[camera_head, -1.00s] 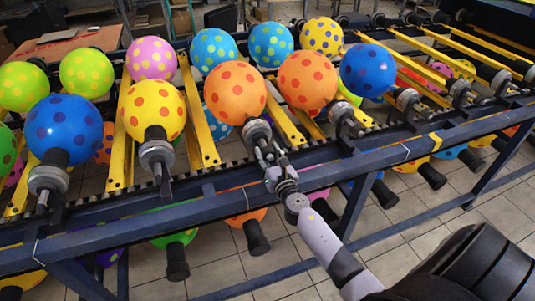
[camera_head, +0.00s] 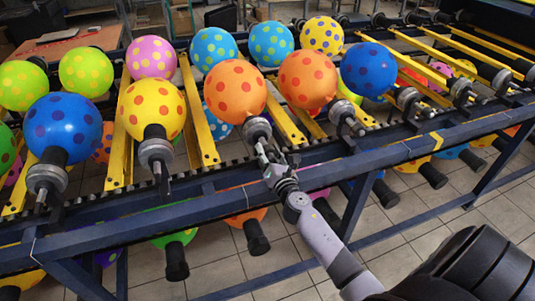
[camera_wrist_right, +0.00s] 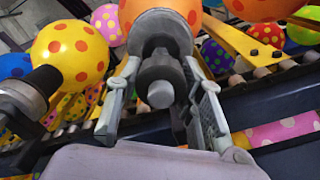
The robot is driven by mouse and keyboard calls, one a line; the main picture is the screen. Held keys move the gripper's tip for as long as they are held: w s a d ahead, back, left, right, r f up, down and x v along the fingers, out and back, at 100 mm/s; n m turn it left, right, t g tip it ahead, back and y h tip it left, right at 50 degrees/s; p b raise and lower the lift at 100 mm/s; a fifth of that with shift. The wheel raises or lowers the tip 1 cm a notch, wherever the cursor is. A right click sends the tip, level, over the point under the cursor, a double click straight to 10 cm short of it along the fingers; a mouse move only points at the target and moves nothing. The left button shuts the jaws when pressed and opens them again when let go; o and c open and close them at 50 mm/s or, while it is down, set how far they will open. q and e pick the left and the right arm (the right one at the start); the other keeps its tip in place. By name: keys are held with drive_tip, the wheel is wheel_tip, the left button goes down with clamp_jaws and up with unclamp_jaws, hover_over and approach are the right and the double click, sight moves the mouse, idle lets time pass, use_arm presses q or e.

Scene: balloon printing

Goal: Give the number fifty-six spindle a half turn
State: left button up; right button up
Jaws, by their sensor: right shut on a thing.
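An orange balloon with red dots (camera_head: 235,90) sits on a grey spindle (camera_head: 257,129) at the middle of the front row. No number is readable, so I cannot tell which spindle is fifty-six. My right gripper (camera_head: 265,153) is at the outer end of this spindle, below the balloon. In the right wrist view, the spindle (camera_wrist_right: 161,70) with its round end lies between the two fingers of my right gripper (camera_wrist_right: 163,98), which is shut on it. The exact finger contact is hard to see. My left gripper is out of view.
A yellow balloon (camera_head: 154,107) on its spindle stands left of this one, and another orange balloon (camera_head: 308,80) stands right. A dark blue rail (camera_head: 398,153) runs along the front, under my right arm. More balloons hang below it.

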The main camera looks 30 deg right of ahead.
drive_tip(key=m, duration=0.6)
drive_tip(key=shift+m+b, duration=0.3)
drive_tip(key=shift+b, duration=0.1)
drive_tip(key=m, duration=0.3)
drive_tip(key=shift+r, duration=0.1)
drive_tip(key=shift+m, duration=1.7)
drive_tip(key=o, duration=1.2)
drive_tip(key=shift+s, duration=0.15)
